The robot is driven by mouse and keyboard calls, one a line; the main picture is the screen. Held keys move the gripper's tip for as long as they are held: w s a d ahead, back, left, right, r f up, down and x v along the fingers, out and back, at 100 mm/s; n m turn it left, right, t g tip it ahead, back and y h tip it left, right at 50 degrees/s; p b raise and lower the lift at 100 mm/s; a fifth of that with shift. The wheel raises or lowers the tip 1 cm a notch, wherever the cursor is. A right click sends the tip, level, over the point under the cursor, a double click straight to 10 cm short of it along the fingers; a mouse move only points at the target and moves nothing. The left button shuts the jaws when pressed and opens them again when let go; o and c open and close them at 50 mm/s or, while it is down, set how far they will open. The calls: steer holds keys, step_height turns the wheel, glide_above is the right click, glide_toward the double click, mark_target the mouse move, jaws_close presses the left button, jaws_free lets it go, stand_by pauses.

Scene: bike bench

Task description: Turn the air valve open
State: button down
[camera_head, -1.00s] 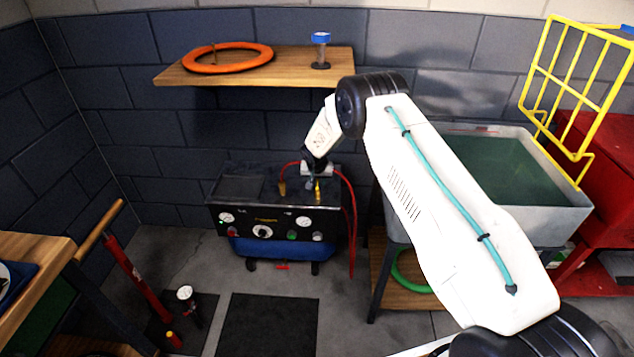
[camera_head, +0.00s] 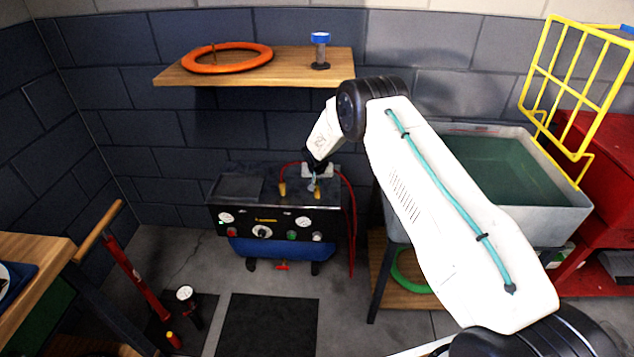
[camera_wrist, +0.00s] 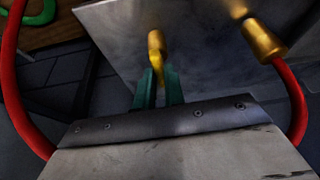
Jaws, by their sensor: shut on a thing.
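The air valve (camera_head: 317,193) is a small yellow lever on the top of the black compressor (camera_head: 275,200), near its right end. In the wrist view the yellow lever (camera_wrist: 156,48) stands against the grey top plate, its lower end between two dark green fingertips. My gripper (camera_head: 313,185) reaches down to it from the upper right. In the wrist view my gripper (camera_wrist: 158,84) is shut on the lever. The part of the lever between the fingers is partly hidden, and its exact angle is hard to tell.
A brass fitting (camera_wrist: 262,40) with a red hose (camera_wrist: 293,95) sits right of the lever in the wrist view. A wooden shelf (camera_head: 225,78) with an orange ring (camera_head: 227,57) is above. A grey tub (camera_head: 545,215) stands to the right.

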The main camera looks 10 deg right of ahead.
steer(key=n, duration=0.1)
steer(key=n+y, duration=0.1)
steer(key=n, duration=0.1)
steer(key=shift+d+n+y, duration=0.2)
steer(key=shift+n+y, duration=0.1)
steer(key=n, duration=0.2)
steer(key=n+y, duration=0.1)
steer(key=n, duration=0.1)
steer(key=shift+d+y, duration=0.15)
steer(key=shift+y, duration=0.15)
steer(key=n, duration=0.2)
steer(key=n+g+y, duration=0.1)
steer(key=n, duration=0.2)
steer(key=shift+w+d, duration=0.15)
steer(key=shift+w, duration=0.05)
steer(key=shift+w+d+n+g+y, duration=0.1)
steer(key=shift+n+g+y, duration=0.25)
steer(key=shift+n, duration=0.6)
steer(key=shift+n+g+y, duration=0.15)
steer(key=shift+n+g, duration=0.4)
steer(key=shift+n, duration=0.4)
steer(key=c, duration=1.5)
jaws_free()
